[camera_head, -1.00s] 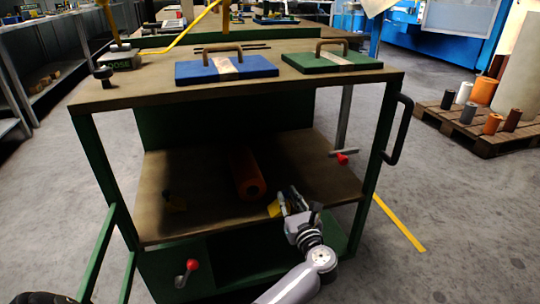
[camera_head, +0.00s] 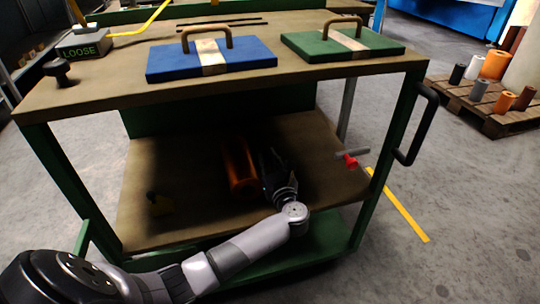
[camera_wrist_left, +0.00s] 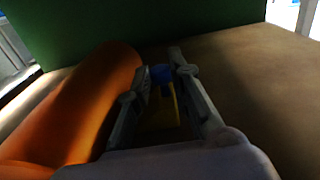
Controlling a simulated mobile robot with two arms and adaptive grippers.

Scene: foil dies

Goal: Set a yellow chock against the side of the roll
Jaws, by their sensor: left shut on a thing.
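The orange roll (camera_head: 240,165) lies on the cart's shaded lower shelf (camera_head: 205,225), pointing away from me. In the left wrist view the roll (camera_wrist_left: 75,110) fills the left side. My left gripper (camera_head: 268,163) is just right of the roll, low over the shelf. It is shut on a yellow chock (camera_wrist_left: 172,100), with a blue part at the chock's far end. One finger stands between the chock and the roll in that view, so I cannot tell whether they touch. A second yellow chock (camera_head: 161,206) sits left of the roll on the shelf. My right gripper is out of view.
The worktop above carries a blue plate (camera_head: 210,60) and a green plate (camera_head: 342,44) with handles. A red-knobbed lever (camera_head: 350,160) is at the shelf's right, and a black handle (camera_head: 418,120) on the cart's side. The shelf between roll and second chock is clear.

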